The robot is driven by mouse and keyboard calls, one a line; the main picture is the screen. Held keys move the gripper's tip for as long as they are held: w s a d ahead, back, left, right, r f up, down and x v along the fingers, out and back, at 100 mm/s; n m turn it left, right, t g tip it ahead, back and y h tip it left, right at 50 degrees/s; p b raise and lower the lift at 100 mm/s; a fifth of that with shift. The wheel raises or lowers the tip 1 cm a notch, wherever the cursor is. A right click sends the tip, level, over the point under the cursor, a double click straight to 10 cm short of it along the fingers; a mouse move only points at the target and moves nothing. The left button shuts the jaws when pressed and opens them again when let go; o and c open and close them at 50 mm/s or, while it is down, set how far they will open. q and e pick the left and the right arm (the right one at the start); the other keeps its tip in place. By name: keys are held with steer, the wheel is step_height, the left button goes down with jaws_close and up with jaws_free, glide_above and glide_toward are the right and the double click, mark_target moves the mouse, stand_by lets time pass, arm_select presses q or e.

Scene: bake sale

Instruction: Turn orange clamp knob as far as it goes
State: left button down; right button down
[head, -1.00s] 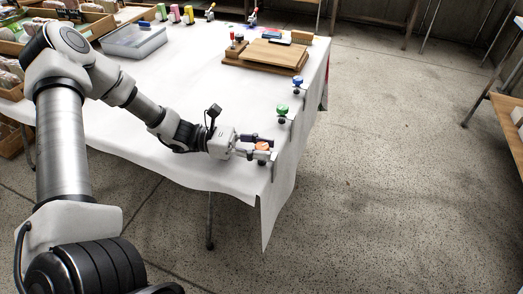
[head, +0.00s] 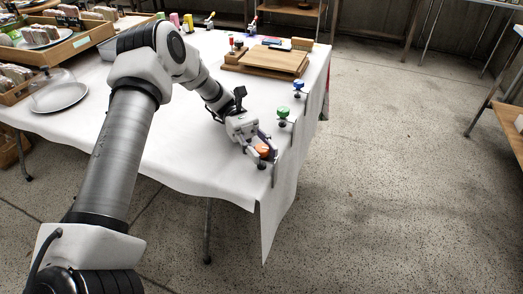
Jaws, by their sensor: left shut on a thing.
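The orange clamp knob (head: 262,150) sits at the near right corner of the white-covered table (head: 170,150). My left gripper (head: 262,149) reaches it from the upper left and is shut on it, with a finger on either side. My right gripper is not in view.
A green clamp knob (head: 283,112) and a blue clamp knob (head: 299,86) stand farther along the same table edge. A wooden board (head: 265,61) lies behind them. The floor right of the table is clear.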

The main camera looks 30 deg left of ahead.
arm_select(q)
steer(key=shift+m+g+y, duration=0.5)
steer(key=shift+m+g, duration=0.1)
steer(key=shift+g, duration=0.2)
steer(key=c, duration=0.8)
jaws_free()
